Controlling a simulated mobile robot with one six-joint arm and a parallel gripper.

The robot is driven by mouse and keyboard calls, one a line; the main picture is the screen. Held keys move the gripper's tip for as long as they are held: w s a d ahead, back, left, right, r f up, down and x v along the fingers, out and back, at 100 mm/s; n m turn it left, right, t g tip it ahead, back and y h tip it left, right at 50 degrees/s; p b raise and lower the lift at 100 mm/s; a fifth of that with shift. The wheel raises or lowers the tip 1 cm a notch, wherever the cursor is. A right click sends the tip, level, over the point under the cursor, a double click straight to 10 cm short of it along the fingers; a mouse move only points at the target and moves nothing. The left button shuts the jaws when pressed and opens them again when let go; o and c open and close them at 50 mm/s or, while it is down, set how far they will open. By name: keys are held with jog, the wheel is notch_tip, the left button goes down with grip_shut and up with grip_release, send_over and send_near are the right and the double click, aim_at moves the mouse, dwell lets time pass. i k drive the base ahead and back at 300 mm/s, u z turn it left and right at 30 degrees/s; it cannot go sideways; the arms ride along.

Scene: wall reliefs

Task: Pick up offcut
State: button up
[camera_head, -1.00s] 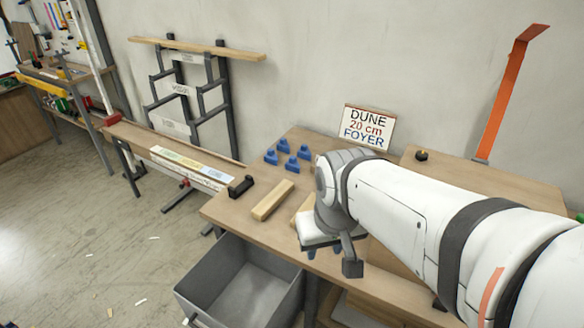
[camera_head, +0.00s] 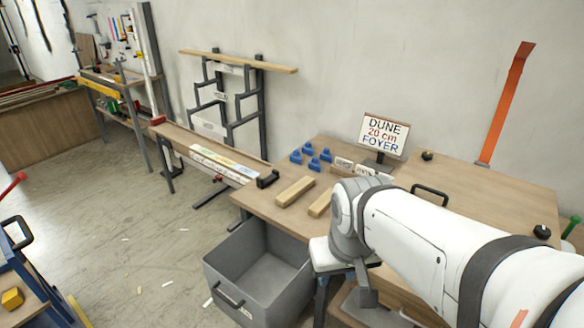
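Two short pale wood pieces lie on the wooden workbench top (camera_head: 268,206). The left wood piece (camera_head: 296,191) lies in full view near the bench's left end. The right wood piece (camera_head: 321,204) lies beside it, its right end close to my arm in the picture. I cannot tell which of them is the offcut. My gripper (camera_head: 345,287) hangs at the bench's front edge, right of and lower in the picture than both pieces. It touches neither piece as far as I see. Its fingers are partly hidden by the hand, so their opening is unclear.
A grey open bin (camera_head: 229,275) stands below the bench's left front. Several blue blocks (camera_head: 313,160), a black clamp-like part (camera_head: 268,179) and a DUNE sign (camera_head: 383,136) are on the bench. A blue cart (camera_head: 35,285) stands lower left. Floor between is mostly clear.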

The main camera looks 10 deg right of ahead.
aim_at(321, 206)
jog(key=i, duration=0.85)
jog(key=z, duration=0.05)
